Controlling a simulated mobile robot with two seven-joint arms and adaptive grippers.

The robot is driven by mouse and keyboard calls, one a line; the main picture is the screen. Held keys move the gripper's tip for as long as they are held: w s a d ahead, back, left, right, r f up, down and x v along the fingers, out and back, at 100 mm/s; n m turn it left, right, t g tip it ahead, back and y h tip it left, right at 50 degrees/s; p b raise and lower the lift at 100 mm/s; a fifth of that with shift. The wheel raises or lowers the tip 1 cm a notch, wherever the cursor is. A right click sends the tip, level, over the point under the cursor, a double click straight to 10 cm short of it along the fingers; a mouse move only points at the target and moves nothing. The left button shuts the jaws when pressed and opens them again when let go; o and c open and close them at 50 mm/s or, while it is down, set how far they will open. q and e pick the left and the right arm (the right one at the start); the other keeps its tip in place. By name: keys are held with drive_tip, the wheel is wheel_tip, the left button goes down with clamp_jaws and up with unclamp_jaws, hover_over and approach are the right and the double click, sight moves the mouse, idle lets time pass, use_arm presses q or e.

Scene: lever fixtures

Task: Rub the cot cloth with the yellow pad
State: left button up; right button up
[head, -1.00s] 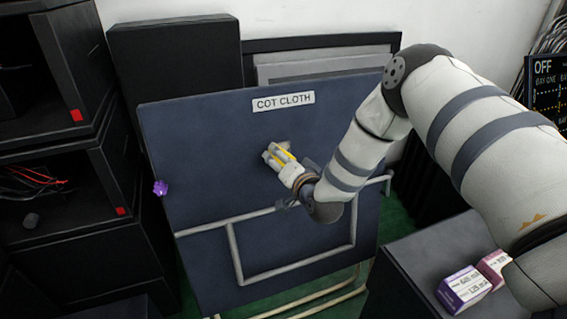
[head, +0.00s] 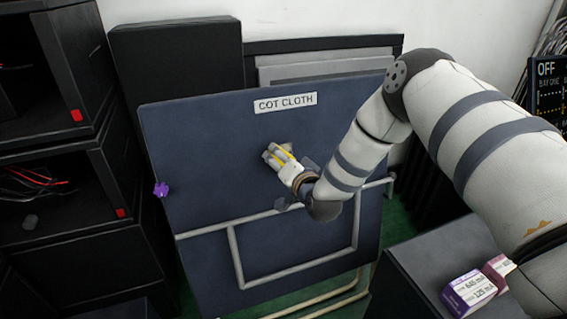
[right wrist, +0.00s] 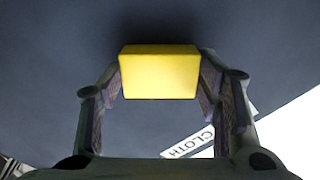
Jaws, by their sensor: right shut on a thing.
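The cot cloth (head: 210,150) is a dark blue upright panel with a white label reading COT CLOTH near its top. My right gripper (head: 278,155) is at the upper middle of the cloth, below the label. It is shut on the yellow pad (right wrist: 160,72), a small block held between both fingers in the right wrist view. In the head view the fingers mostly hide the pad. The pad's far side faces the cloth and a dark shadow lies beside it; I cannot tell for sure whether it touches. My left gripper is not in view.
Pale tubing (head: 234,255) crosses the cloth's lower part. A purple knob (head: 161,189) sits at its left edge. Black open cabinets (head: 60,200) stand at left. Small boxes (head: 468,290) lie on a dark surface (head: 425,260) at lower right.

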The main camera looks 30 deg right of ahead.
drive_tip(key=shift+w+d+f, duration=0.1)
drive_tip(key=shift+w, duration=0.15)
drive_tip(key=d, duration=0.2)
drive_tip(key=s+d, duration=0.1)
drive_tip(key=shift+s+d, duration=0.1)
drive_tip(key=shift+d, duration=0.3)
drive_tip(key=shift+w+a, duration=0.25)
drive_tip(key=shift+a, duration=0.4)
drive_tip(key=shift+w+a, duration=0.2)
drive_tip(key=shift+a, duration=0.45)
drive_tip(key=shift+w+a, duration=0.25)
drive_tip(key=shift+a, duration=0.4)
